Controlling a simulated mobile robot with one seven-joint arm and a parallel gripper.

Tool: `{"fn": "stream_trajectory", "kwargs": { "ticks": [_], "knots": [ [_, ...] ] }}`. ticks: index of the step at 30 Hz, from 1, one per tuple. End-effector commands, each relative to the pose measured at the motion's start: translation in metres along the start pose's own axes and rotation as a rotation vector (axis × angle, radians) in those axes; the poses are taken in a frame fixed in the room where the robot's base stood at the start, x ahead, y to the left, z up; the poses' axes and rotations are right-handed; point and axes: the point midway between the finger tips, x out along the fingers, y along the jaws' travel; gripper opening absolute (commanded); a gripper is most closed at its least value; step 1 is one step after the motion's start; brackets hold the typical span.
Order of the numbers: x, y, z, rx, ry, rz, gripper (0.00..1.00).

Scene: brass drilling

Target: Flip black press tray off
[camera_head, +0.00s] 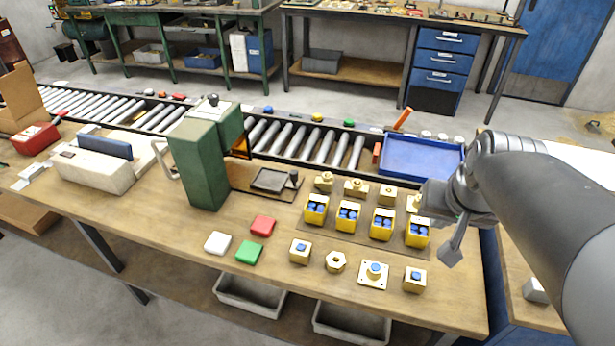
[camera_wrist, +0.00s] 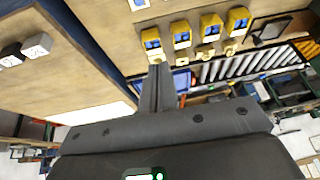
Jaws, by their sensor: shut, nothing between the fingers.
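The black press tray (camera_head: 270,181) is a small dark, flat square tray on a wooden board beside the green press (camera_head: 196,163). A short black knob (camera_head: 294,177) stands at its right edge. A dark square that looks like the tray (camera_wrist: 272,29) also shows at the upper right of the wrist view. My gripper (camera_head: 452,252) is shut and empty over the right end of the bench, well to the right of the tray. Its closed fingers (camera_wrist: 157,78) point into the middle of the wrist view.
Yellow bins with blue parts (camera_head: 348,216) stand between the tray and my gripper, with brass pieces behind them. A roller conveyor (camera_head: 302,146) and a blue tray (camera_head: 421,160) lie along the back. Red, green and white blocks (camera_head: 249,252) and brass parts (camera_head: 336,262) sit in front.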

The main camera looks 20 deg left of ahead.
Motion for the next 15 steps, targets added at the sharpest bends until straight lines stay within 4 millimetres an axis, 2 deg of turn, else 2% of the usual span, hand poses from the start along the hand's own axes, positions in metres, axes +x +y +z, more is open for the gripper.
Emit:
{"fn": "stream_trajectory", "kwargs": {
  "ticks": [3, 15],
  "knots": [
    [0.019, -0.013, -0.021, -0.005, -0.027, -0.030, 0.00],
    [0.091, -0.063, -0.077, 0.006, -0.106, -0.165, 0.00]
  ]
}}
